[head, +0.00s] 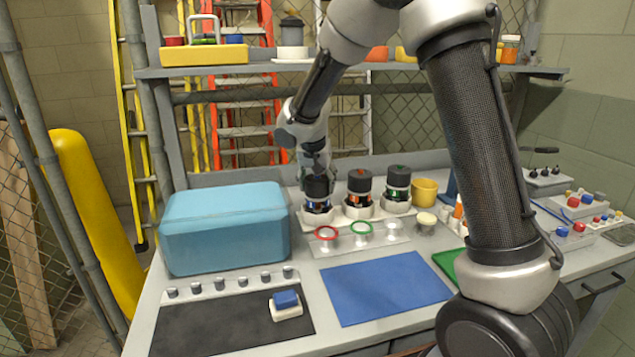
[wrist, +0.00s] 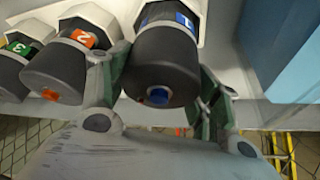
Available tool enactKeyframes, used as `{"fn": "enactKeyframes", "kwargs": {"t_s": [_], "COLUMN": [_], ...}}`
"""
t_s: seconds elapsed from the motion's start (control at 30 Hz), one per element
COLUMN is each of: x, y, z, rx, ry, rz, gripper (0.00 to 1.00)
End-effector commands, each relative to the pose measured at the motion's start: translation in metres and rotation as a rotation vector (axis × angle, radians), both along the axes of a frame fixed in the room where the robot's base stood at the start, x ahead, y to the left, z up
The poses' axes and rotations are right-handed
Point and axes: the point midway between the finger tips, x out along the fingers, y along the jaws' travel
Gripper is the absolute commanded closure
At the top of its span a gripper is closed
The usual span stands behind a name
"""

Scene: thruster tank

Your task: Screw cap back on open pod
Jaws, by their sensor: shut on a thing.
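Three pods with black caps stand in a row in pale holders at the back of the bench. In the head view the leftmost, blue-marked pod (head: 318,207) carries its black cap (head: 317,186). My gripper (head: 316,174) comes down on this cap from above. In the wrist view my gripper (wrist: 163,70) has a finger on each side of the black cap (wrist: 158,75) with a blue centre, shut on it; the blue label 1 (wrist: 184,22) shows behind. The orange pod 2 (head: 360,192) and green pod 3 (head: 397,188) stand to its right, both capped. Cap seating is unclear.
A blue box (head: 226,228) stands close left of the pods. In front are a red ring (head: 326,233) and a green ring (head: 361,228) on a clear stand. A yellow cup (head: 425,191) stands right of the pods. The blue mat (head: 385,288) is clear.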

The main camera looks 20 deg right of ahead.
Motion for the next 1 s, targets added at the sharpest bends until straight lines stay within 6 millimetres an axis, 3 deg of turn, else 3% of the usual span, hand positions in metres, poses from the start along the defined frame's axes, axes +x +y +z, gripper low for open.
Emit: {"fn": "enactKeyframes", "kwargs": {"t_s": [0.33, 0.63, 0.67, 0.77, 1.0], "x": [0.0015, 0.0005, 0.0005, 0.0005, 0.0002], "y": [0.0023, 0.0021, 0.0021, 0.0018, 0.0009], "z": [-0.0012, -0.0007, -0.0007, -0.0007, -0.0005], "rx": [0.003, 0.006, 0.006, 0.006, 0.005], "ry": [-0.003, -0.003, -0.003, -0.003, -0.003], "rz": [-0.640, -0.718, -0.718, -0.717, -0.717], "gripper": [0.58, 0.58, 0.34, 0.15, 0.12]}}
